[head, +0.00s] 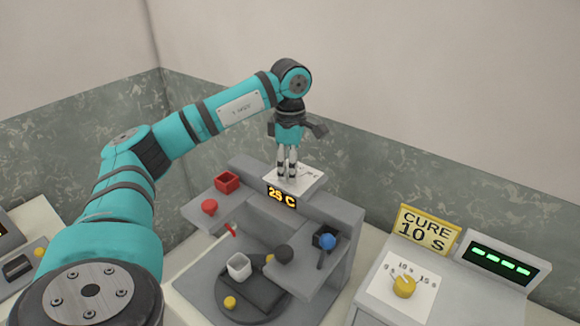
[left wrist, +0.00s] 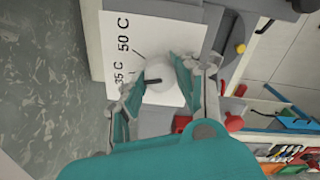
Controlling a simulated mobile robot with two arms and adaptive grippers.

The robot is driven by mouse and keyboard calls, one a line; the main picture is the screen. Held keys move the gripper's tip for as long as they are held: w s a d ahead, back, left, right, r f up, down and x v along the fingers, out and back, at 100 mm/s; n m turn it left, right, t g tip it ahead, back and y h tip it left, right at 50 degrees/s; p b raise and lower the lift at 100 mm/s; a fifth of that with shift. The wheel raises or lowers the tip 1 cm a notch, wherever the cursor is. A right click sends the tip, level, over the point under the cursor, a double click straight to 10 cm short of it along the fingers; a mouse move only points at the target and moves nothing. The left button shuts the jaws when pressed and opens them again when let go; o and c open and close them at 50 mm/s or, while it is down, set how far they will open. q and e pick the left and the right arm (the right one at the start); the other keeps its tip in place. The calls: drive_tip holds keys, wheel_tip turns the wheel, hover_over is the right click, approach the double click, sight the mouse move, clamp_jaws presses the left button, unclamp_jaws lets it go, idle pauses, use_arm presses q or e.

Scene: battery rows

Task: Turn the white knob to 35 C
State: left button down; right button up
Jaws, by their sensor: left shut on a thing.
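The white knob (left wrist: 160,69) sits on a white dial plate (left wrist: 112,30) marked "35 C" and "50 C" in the left wrist view. A short dark pointer mark shows on the knob. My left gripper (left wrist: 158,84) has its fingers on either side of the knob and is shut on it. In the head view the left gripper (head: 287,174) points straight down onto the dial plate (head: 308,181), and its fingers mostly hide the knob. The display (head: 282,197) below the plate reads "25 C". My right gripper is not in view.
At the right stand a yellow knob (head: 403,288), a "CURE 10 S" sign (head: 428,229) and a green-lit display (head: 502,262).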

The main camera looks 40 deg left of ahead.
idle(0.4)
use_arm(q)
drive_tip(key=c, duration=0.9)
unclamp_jaws()
drive_tip(key=shift+c, duration=0.2)
wheel_tip(320, 180, up, 12)
drive_tip(key=shift+r, duration=0.1)
